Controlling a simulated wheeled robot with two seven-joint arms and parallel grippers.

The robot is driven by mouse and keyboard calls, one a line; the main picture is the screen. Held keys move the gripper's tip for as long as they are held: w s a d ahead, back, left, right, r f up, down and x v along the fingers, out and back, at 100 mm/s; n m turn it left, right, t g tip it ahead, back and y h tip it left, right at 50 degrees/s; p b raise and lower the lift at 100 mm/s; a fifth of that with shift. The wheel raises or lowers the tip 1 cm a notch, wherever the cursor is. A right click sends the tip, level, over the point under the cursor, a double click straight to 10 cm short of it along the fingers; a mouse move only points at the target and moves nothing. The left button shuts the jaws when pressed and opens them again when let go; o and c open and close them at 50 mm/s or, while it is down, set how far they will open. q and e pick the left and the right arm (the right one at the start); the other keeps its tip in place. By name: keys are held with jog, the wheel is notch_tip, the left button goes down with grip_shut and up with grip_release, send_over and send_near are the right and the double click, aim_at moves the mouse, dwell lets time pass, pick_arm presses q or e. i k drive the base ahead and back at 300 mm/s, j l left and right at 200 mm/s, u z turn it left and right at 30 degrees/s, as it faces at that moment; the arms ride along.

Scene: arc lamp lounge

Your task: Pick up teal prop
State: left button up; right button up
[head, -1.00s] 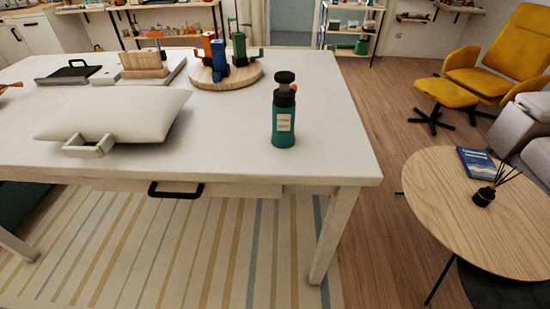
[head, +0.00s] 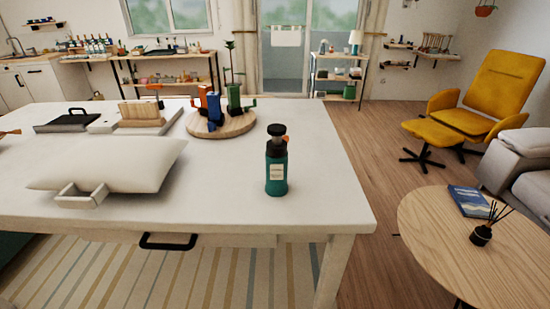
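A teal bottle-shaped prop (head: 277,172) with a black top and a pale label stands upright on the white table (head: 230,212), near its right front part. A small orange bit shows beside its black neck. Nothing touches it. Neither of my grippers shows in the head view.
A white cushion (head: 110,163) lies on the table's left, with a small pale frame-like thing (head: 82,196) at its front. A round wooden board (head: 222,127) bears several coloured props behind the teal one. A round wooden side table (head: 440,245) stands at right. Wooden floor (head: 375,150) lies between.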

aim_at(276, 187)
jog(key=i+j+z, duration=0.1)
jog(key=j+z, duration=0.3)
jog(key=i+j+z, duration=0.1)
jog(key=j+z, duration=0.45)
jog(key=z, duration=0.2)
jog(key=i+j, duration=0.05)
